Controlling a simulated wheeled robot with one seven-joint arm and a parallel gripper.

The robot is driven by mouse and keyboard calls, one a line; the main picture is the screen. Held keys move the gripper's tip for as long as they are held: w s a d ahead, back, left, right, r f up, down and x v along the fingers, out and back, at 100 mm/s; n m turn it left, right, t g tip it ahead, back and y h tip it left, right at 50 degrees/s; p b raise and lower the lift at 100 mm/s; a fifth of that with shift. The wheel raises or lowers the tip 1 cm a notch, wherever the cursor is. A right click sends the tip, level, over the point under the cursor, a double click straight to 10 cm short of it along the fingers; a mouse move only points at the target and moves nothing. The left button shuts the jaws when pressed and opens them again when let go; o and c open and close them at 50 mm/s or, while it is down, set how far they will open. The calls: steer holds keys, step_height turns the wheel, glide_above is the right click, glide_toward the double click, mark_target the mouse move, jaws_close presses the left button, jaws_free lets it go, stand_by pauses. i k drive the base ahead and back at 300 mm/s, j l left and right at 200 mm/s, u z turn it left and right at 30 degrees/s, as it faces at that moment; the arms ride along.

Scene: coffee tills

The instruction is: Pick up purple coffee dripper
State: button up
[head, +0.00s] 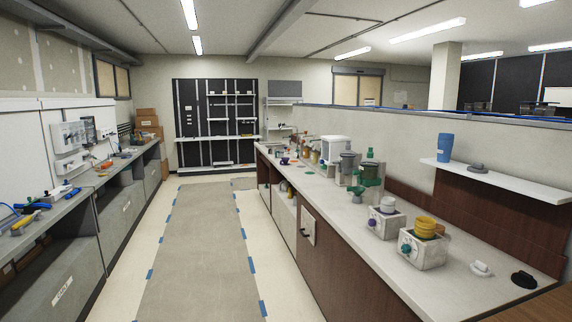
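A small purple item (285,161) sits far down the long counter (322,212) on the right, near its left edge. It is too small in the picture to tell its shape for sure, but it is the only clearly purple piece I make out that could be the dripper. My gripper is not in view.
Grinder-like machines with green parts (371,172), a yellow-topped box (423,247) and a grey-topped box (387,219) stand on the counter. A white piece (481,268) and a black piece (524,279) lie at its near end. The grey floor strip (203,235) is clear.

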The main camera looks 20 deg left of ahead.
mark_target(285, 160)
steer(key=i+j+u, duration=0.65)
steer(key=i, duration=0.25)
steer(key=i+j+u, duration=0.3)
steer(key=i, duration=0.15)
steer(key=i+u, duration=0.35)
steer(key=i, duration=3.65)
steer(key=i+z, duration=0.25)
steer(key=i, duration=0.3)
steer(key=i+j+z, duration=0.3)
steer(key=i, duration=0.2)
steer(key=i+j+z, duration=0.25)
steer(key=i, duration=0.25)
steer(key=i+j+z, duration=0.3)
steer(key=i, duration=0.2)
